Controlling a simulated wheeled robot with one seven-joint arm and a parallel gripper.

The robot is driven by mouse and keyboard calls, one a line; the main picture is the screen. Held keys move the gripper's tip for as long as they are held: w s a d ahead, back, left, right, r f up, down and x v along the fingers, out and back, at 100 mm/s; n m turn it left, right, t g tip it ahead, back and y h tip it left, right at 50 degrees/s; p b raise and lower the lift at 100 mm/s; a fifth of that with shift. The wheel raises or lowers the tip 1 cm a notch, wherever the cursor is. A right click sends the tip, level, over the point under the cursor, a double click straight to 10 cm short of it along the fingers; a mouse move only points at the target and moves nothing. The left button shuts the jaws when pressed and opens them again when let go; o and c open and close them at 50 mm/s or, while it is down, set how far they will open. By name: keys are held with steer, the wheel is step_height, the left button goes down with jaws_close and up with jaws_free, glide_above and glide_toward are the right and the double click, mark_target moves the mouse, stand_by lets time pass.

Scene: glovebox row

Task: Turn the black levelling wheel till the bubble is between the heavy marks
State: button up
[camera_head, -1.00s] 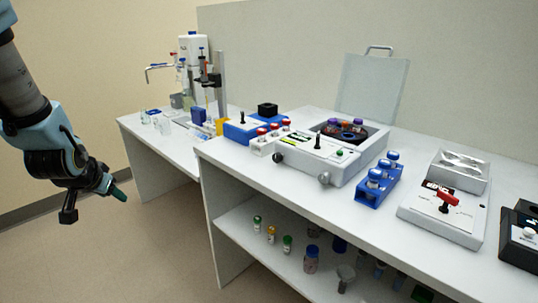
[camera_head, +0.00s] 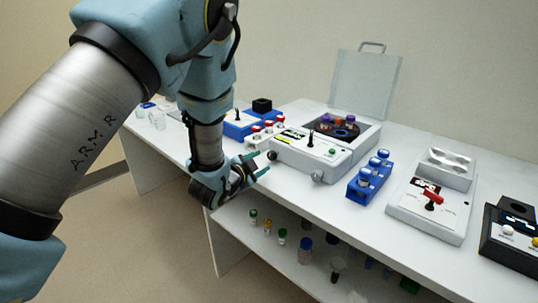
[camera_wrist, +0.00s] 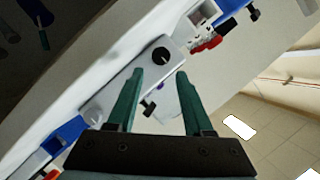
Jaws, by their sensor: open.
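The black levelling wheel (camera_head: 271,154) is on the front face of the white instrument (camera_head: 322,160), at its left end. In the wrist view the wheel (camera_wrist: 160,56) shows as a dark disc with a pale mark, just beyond the fingertips and between them. My gripper (camera_head: 260,165) is open and empty, with its green fingers (camera_wrist: 160,72) pointing at that front face; I see no contact. A yellow-green strip (camera_head: 293,135) on the instrument's top looks like the level vial. Its bubble and heavy marks are too small to tell.
A second, greyer knob (camera_head: 317,175) is at the right of the same front face. Red-capped vials (camera_head: 268,127) stand left of the instrument, and a blue rack (camera_head: 367,180) of vials stands right. The bench's front edge lies below the fingers.

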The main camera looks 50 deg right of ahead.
mark_target(271, 156)
steer(key=p+x, duration=0.2)
steer(key=x, duration=0.5)
steer(key=shift+w+d, duration=0.1)
steer(key=shift+c, duration=0.2)
jaws_close()
